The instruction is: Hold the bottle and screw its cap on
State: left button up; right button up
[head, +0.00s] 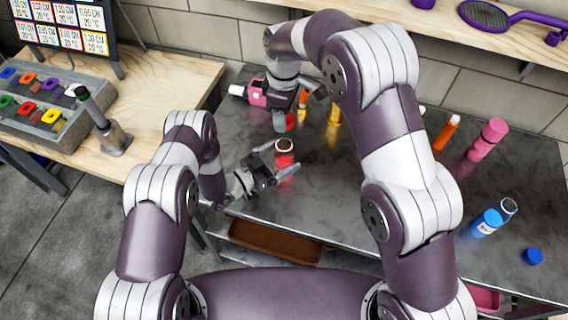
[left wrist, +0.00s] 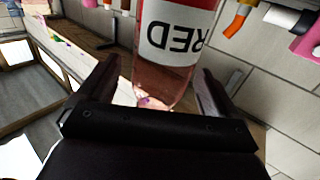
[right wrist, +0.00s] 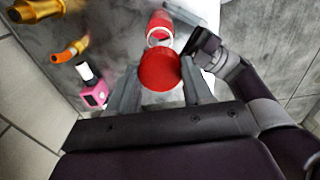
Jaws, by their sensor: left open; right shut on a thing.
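The red bottle (head: 285,162) stands upright on the dark table, its open mouth facing up. In the left wrist view the bottle (left wrist: 172,45) shows its white "RED" label. My left gripper (head: 281,160) is open, with its fingers on either side of the bottle. My right gripper (head: 286,119) is shut on the red cap (right wrist: 160,71), behind the bottle in the head view. In the right wrist view the bottle's mouth (right wrist: 158,36) shows beyond the cap, apart from it. The cap's underside is hidden.
A tall pink bottle (head: 487,140), a blue bottle (head: 487,223) and a blue cap (head: 533,256) are at the right. The table's front edge is near my left gripper.

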pick_arm(q)
jog(key=shift+x, duration=1.45)
jog(key=shift+c, duration=0.2)
jog(key=c, duration=1.5)
jog(key=shift+o, duration=0.2)
pick_arm(e)
send_over(284, 140)
jog(key=shift+f, duration=2.5)
jog(key=shift+f, duration=0.1)
jog(key=shift+f, duration=0.8)
jog(key=shift+f, duration=0.5)
